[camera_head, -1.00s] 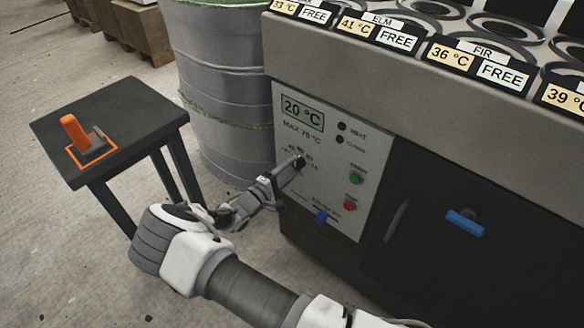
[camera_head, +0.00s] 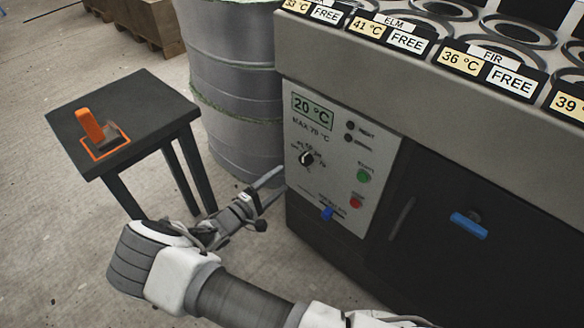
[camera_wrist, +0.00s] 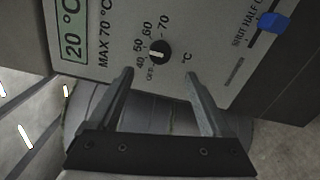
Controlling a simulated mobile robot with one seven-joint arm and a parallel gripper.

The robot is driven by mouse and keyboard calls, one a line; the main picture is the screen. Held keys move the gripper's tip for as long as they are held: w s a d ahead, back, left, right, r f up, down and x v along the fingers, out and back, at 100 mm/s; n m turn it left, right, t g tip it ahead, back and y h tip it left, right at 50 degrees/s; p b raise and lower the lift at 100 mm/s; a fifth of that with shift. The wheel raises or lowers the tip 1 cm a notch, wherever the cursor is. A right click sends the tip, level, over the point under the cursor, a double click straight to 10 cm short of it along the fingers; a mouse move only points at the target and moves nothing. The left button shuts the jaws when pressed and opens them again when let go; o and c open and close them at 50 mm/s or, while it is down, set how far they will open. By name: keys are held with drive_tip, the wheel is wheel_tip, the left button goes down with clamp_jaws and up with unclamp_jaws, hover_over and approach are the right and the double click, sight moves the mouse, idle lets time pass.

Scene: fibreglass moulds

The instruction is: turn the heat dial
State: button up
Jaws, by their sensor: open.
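The heat dial (camera_head: 307,158) is a small round black knob with a white mark, on the pale control panel (camera_head: 335,185). In the wrist view the dial (camera_wrist: 160,51) sits just beyond my fingertips, between their lines, with the scale OFF, 40, 50, 60, 70 around it. Its white mark points to the left, toward the 40–50 side; the exact setting is hard to read. My gripper (camera_head: 277,183) is open and empty, below left of the dial and apart from it. It also shows in the wrist view (camera_wrist: 159,76). The display (camera_head: 312,110) reads 20 °C.
A green button (camera_head: 363,176), a red button (camera_head: 356,201) and a blue switch (camera_head: 327,214) are on the panel. A blue handle (camera_head: 468,225) is on the dark cabinet front. A grey drum (camera_head: 235,90) stands left of the machine, and a small table (camera_head: 150,100) bears an orange lever (camera_head: 89,125).

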drive_tip(key=v, duration=0.8)
drive_tip(key=shift+p, duration=0.4)
drive_tip(key=shift+d, duration=0.1)
drive_tip(key=s+d+r+m+g+y, duration=0.25)
drive_tip(key=d+r+m+g, duration=0.35)
drive_tip(key=d+r, duration=0.55)
drive_tip(key=s+d+r+m+g+y, duration=0.2)
drive_tip(key=d+r+m+g+y, duration=0.15)
drive_tip(key=d+r+g, duration=0.6)
drive_tip(key=s+d+r+m+t+y, duration=0.1)
drive_tip(key=s+d+r+t+y, duration=0.25)
drive_tip(key=s+r, duration=0.35)
drive_tip(key=s+d+r+m+t+y, duration=0.2)
drive_tip(key=s+d+r+t, duration=0.15)
drive_tip(key=s+r, duration=0.4)
wheel_tip(320, 180, up, 17)
drive_tip(key=p, duration=1.8)
drive_tip(key=shift+a, duration=0.2)
